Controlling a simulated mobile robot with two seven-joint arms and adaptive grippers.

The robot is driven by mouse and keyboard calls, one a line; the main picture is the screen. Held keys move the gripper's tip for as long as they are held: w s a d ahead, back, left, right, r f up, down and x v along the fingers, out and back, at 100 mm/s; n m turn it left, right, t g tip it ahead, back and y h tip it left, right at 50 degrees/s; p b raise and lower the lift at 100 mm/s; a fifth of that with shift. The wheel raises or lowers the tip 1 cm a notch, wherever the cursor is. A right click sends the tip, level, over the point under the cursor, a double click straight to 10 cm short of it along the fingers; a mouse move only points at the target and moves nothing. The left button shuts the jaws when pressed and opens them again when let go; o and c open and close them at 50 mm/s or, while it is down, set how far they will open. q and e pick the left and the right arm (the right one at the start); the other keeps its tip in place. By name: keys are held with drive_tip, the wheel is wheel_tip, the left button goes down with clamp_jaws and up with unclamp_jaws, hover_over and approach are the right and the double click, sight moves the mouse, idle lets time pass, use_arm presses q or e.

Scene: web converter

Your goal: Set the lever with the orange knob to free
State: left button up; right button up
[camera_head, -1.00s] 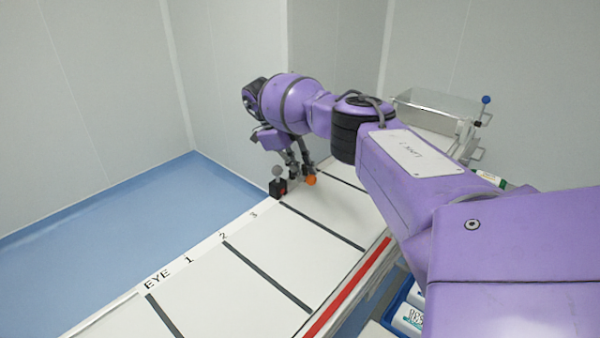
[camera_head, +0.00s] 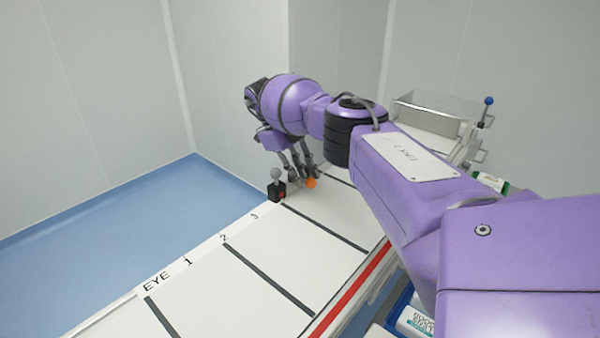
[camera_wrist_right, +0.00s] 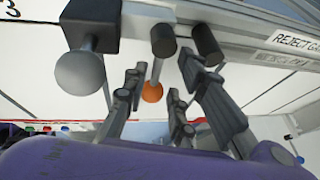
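The orange knob (camera_head: 311,183) sits at the end of a thin metal lever at the far side of the white table. The wrist view shows the orange knob (camera_wrist_right: 152,92) and its rod running up to a dark grey pivot (camera_wrist_right: 163,40). My right gripper (camera_head: 301,174) is at the lever. In the wrist view its fingers (camera_wrist_right: 152,110) are spread on either side of the knob, with visible gaps, so it looks open. Whether any finger touches the knob is unclear. My left gripper is not in view.
A grey ball knob on a black block (camera_head: 277,188) stands just left of the lever. A metal bin (camera_head: 437,105) and a blue-knobbed lever (camera_head: 488,101) are at the back right. A blue crate (camera_head: 402,300) is at lower right. The near tabletop is clear.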

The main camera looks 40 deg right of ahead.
drive_tip(key=shift+o, duration=0.6)
drive_tip(key=v, duration=0.7)
drive_tip(key=shift+r, duration=0.35)
drive_tip(key=shift+w+a, duration=0.1)
drive_tip(key=shift+a, duration=0.05)
